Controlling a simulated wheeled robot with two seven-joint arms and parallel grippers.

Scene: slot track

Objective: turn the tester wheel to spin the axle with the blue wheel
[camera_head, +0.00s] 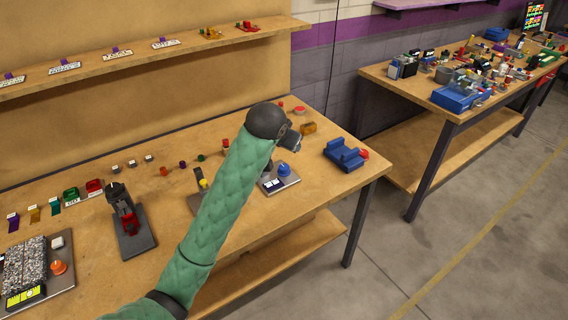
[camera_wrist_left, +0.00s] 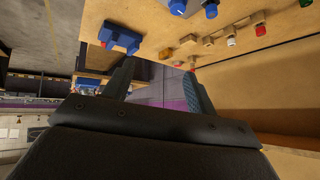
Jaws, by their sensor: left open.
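My left arm reaches over the bench, and its left gripper (camera_head: 291,142) hangs above the bench's right part. In the left wrist view the two dark fingers (camera_wrist_left: 158,88) stand apart with nothing between them. A blue block-like device with a red round end (camera_head: 345,155) sits right of the gripper; it also shows in the left wrist view (camera_wrist_left: 122,38). A grey plate with a blue round knob (camera_head: 284,169) lies just below the gripper in the head view; the knob shows in the left wrist view (camera_wrist_left: 178,7). I cannot tell which is the tester wheel or its axle. My right gripper is not in view.
An orange block (camera_head: 308,127) and small red parts (camera_head: 299,111) lie behind the gripper. A dark stand with a red part (camera_head: 128,222) and a plate with an orange knob (camera_head: 59,267) are at left. A shelf (camera_head: 150,57) runs above. A second cluttered bench (camera_head: 420,110) stands right.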

